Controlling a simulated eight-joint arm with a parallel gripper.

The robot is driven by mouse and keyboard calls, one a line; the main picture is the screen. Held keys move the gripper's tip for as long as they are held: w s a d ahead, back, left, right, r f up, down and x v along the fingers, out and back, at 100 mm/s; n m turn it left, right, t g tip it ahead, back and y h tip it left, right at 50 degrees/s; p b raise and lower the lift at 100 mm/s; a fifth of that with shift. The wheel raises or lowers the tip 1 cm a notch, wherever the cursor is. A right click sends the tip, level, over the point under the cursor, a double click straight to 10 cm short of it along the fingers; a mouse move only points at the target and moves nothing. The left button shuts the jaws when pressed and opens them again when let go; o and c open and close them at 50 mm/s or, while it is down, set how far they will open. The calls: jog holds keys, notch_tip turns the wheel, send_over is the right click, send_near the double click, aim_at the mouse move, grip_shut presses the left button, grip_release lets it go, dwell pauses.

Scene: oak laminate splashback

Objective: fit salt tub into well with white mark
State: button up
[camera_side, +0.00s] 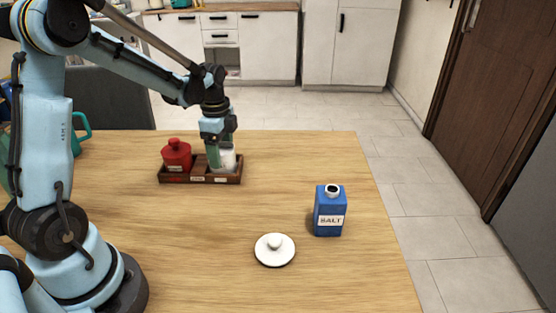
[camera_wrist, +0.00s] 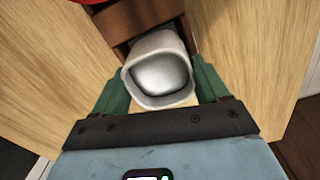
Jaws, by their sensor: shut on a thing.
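The salt tub (camera_wrist: 160,68) is white, open-topped and squarish, with pale contents visible inside. My gripper (camera_wrist: 160,85) is shut on it, one green finger on each side. In the side view the tub (camera_side: 228,160) is upright at the right-hand end of the dark wooden rack (camera_side: 200,180), partly behind my gripper (camera_side: 221,157). Its base is hidden by the rack's front wall, so I cannot tell whether it is seated. The rack front carries small marks; pale ones show at the middle and right, too small to read surely.
A red lidded tub (camera_side: 177,156) stands in the rack's left well. A blue SALT carton (camera_side: 329,212) stands at the right of the table, with a white round lid (camera_side: 274,250) lying nearby. The tabletop (camera_side: 200,240) in front of the rack is clear.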

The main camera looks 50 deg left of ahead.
jog(key=shift+f, duration=0.3)
jog(key=shift+f, duration=0.1)
jog(key=o, duration=1.4)
notch_tip(320, 180, up, 12)
jog(key=s+d+n+t, duration=0.2)
jog(key=d+n, duration=0.2)
jog(key=d, duration=0.1)
jog(key=s+d+f+n+t, duration=0.1)
jog(key=s+d+n+t, duration=0.1)
jog(key=d, duration=0.3)
jog(key=s+d+f+n+t, duration=0.1)
jog(key=s+d+n+t, duration=0.2)
jog(key=s+d+n, duration=0.1)
jog(key=shift+s+d+n, duration=0.25)
jog(key=shift+d+n, duration=0.2)
jog(key=shift+n, duration=0.35)
